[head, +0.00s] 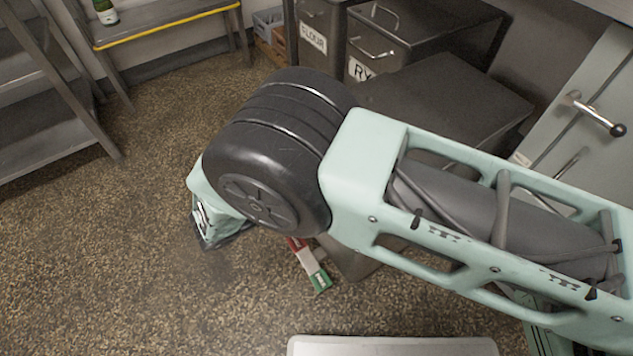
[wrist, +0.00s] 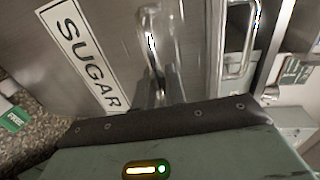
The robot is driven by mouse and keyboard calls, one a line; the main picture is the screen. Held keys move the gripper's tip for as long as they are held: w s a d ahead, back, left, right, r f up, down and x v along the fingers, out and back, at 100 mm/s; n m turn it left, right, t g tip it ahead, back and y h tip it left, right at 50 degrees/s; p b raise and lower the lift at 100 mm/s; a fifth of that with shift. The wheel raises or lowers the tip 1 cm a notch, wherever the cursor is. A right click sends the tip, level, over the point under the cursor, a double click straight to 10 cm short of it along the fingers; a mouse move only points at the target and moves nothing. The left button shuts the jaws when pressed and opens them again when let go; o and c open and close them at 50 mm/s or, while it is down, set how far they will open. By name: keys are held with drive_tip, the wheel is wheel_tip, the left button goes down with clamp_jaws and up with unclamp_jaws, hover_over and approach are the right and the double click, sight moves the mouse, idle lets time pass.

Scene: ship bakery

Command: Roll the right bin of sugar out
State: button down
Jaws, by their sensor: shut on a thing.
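The sugar bin is a grey metal bin with a dark lid (head: 450,95), right of the rye bin in the head view. My arm covers most of its front there. In the wrist view its front (wrist: 105,25) fills the left and middle, with a white SUGAR label (wrist: 85,55) and an upright metal handle (wrist: 153,55). My gripper (wrist: 160,103) is at the lower end of this handle and shut on it; the fingers are mostly hidden. In the head view the fingertips are hidden behind my arm.
The rye bin (head: 410,45) and flour bin (head: 318,22) stand to the left. A red, white and green packet (head: 312,268) lies on the floor by the sugar bin. A cabinet door with a lever handle (head: 598,115) is at right. Open speckled floor (head: 120,240) lies left.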

idle(0.3)
drive_tip(key=c, duration=1.5)
unclamp_jaws()
drive_tip(key=shift+c, duration=0.2)
drive_tip(key=shift+s+a, duration=0.1)
drive_tip(key=shift+a, duration=0.05)
drive_tip(key=v, duration=1.7)
drive_tip(key=shift+a, duration=0.1)
